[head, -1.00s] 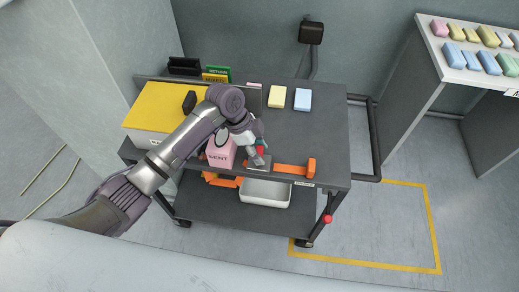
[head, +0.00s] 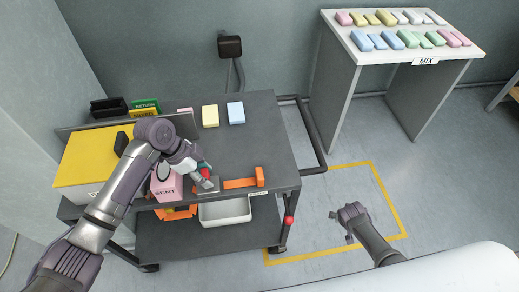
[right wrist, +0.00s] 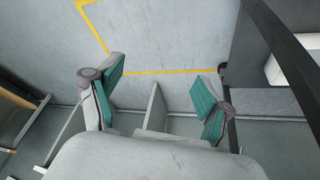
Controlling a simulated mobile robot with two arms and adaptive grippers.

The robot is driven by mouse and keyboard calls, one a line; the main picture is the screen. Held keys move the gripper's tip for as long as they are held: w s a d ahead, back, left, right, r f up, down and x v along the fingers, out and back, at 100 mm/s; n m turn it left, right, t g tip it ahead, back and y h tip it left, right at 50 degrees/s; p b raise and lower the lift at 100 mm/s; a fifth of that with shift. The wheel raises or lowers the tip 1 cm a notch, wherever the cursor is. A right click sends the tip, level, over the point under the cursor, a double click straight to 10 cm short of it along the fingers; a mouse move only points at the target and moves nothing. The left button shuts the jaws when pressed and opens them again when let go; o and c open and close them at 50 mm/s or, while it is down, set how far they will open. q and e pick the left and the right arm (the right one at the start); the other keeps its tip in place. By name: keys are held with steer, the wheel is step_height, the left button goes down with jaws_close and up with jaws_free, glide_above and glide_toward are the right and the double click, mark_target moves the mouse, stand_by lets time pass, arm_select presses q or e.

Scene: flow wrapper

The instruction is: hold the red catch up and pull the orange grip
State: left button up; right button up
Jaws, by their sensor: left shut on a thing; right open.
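The orange grip (head: 260,176) is the upright end of an orange bar on the front edge of the dark cart top. The red catch (head: 205,173) shows as a small patch of red, left of the bar. My left gripper (head: 203,177) is shut at the red catch, and its fingers and wrist hide most of it. My right gripper (head: 347,225) is over the floor to the right of the cart, well apart from the orange grip. In the right wrist view my right gripper (right wrist: 158,92) is open and empty, its teal pads wide apart.
The dark cart top (head: 270,135) carries a yellow block (head: 210,116), a blue block (head: 235,112) and a pink SENT box (head: 166,185). A white bin (head: 225,212) sits below. A white table (head: 345,35) with several coloured blocks stands right. Yellow-taped floor lies between.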

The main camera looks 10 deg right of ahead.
steer(key=w+r+m+t, duration=0.2)
steer(key=w+r+m, duration=0.5)
steer(key=w+r, duration=1.15)
arm_select(q)
steer(key=shift+w, duration=0.1)
arm_select(e)
step_height(320, 180, up, 12)
steer(key=m+g+y, duration=0.3)
steer(key=m, duration=0.1)
glide_above(260, 173)
steer(key=w+d, duration=0.7)
steer(key=d, duration=0.2)
steer(key=shift+w+r, duration=0.1)
steer(key=shift+w, duration=0.1)
steer(key=s+a+r+m+g, duration=0.1)
steer(key=s+a+r+g, duration=0.1)
steer(key=s+a+r, duration=0.6)
steer(key=f, duration=0.9)
steer(key=a+f, duration=0.1)
steer(key=f, duration=0.4)
steer(key=shift+w+f, duration=0.15)
steer(key=shift+w, duration=0.15)
